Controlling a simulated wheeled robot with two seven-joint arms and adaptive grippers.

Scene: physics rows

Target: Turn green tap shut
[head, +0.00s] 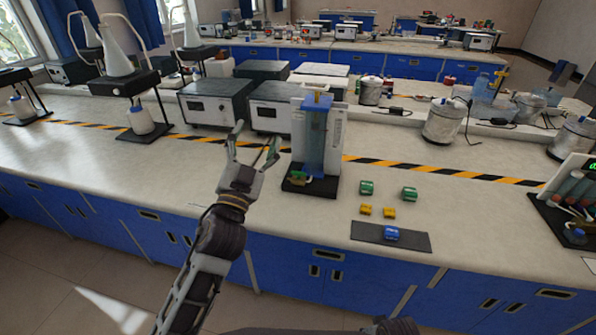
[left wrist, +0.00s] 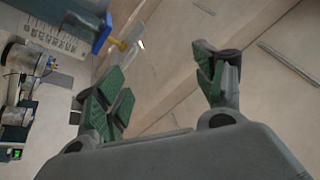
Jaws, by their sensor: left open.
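The green tap (head: 298,177) shows small at the lower front left of a stand with a clear blue column (head: 315,135) and a white back panel, on a black base (head: 311,188). A yellow part shows beside it; I cannot tell which way its handle is turned. My left gripper (head: 256,143) is open and empty, left of the stand and apart from the tap. In the left wrist view the open fingers (left wrist: 163,82) show with green pads. A blue part and a yellow piece (left wrist: 118,45) show beyond them at upper left. My right gripper is out of view.
Grey instrument boxes (head: 215,101) stand behind my left gripper.

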